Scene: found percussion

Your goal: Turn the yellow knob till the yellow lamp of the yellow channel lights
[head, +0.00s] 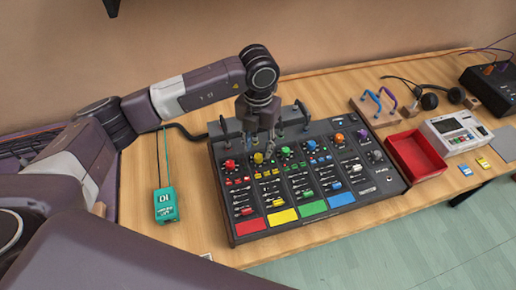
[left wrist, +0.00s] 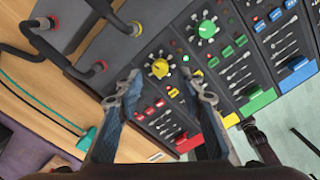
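The mixer (head: 376,184) is a dark sloped panel with coloured channels on the wooden table. The yellow knob (head: 258,157) is at the top of the yellow channel, above the yellow patch (head: 283,216). My left gripper (head: 262,142) points down just above and behind it. In the left wrist view the fingers (left wrist: 165,95) are spread with nothing between them, and the yellow knob (left wrist: 160,68) shows beyond the fingertips, apart from them. Small green and red dots show beside it. I cannot tell whether a yellow lamp is lit. My right gripper is out of view.
The red knob (head: 230,165) and green knob (head: 286,150) flank the yellow one closely. Black handles (head: 217,130) with plugs rise at the mixer's back. A teal DI box (head: 167,205) stands left, a red tray (head: 415,157) right.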

